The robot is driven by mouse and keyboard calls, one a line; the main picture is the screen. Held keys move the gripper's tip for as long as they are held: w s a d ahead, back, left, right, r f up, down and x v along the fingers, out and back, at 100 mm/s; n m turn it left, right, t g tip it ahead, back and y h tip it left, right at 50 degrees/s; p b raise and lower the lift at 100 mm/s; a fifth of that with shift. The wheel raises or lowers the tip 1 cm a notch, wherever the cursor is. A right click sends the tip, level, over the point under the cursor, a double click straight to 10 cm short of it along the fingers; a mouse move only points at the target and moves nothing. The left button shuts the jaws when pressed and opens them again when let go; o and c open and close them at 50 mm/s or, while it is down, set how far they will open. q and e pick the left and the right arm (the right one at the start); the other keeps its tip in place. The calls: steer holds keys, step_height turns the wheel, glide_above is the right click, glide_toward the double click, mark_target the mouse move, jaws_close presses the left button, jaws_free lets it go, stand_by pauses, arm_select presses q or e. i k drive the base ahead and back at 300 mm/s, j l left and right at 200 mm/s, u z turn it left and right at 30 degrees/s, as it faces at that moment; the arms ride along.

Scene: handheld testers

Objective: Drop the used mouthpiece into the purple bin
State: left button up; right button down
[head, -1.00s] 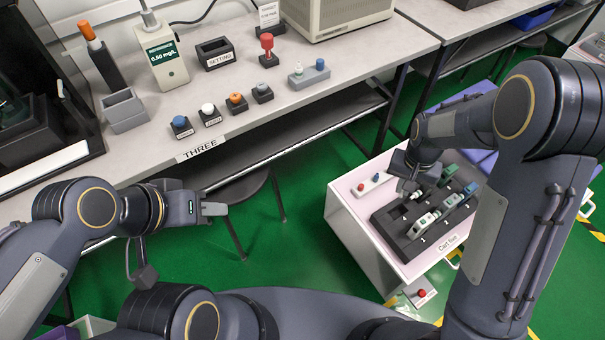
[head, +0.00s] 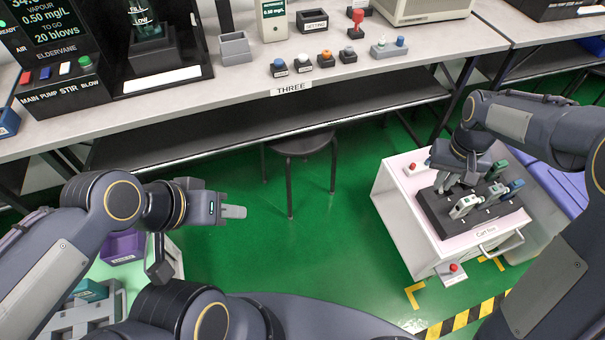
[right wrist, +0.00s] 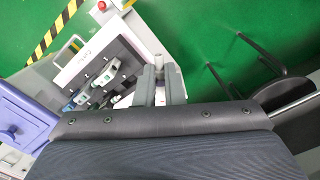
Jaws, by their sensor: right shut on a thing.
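A purple bin (head: 122,246) stands at the lower left in the head view, partly hidden behind my left arm. My left gripper (head: 234,211) is to the right of the bin, above the green floor; its fingers are seen edge-on and nothing shows in them. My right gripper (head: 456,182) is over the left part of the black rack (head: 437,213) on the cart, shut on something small. It also shows in the right wrist view (right wrist: 161,84).
Several testers (head: 466,206) stand in the rack on the white cart (head: 405,225). A stool (head: 303,146) stands under the bench (head: 235,97). A blue-purple container (head: 560,186) is right of the cart. Green floor is open between bin and cart.

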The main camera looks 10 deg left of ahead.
mark_target(131, 245)
steer(key=u, duration=2.3)
steer(key=k+l, duration=0.05)
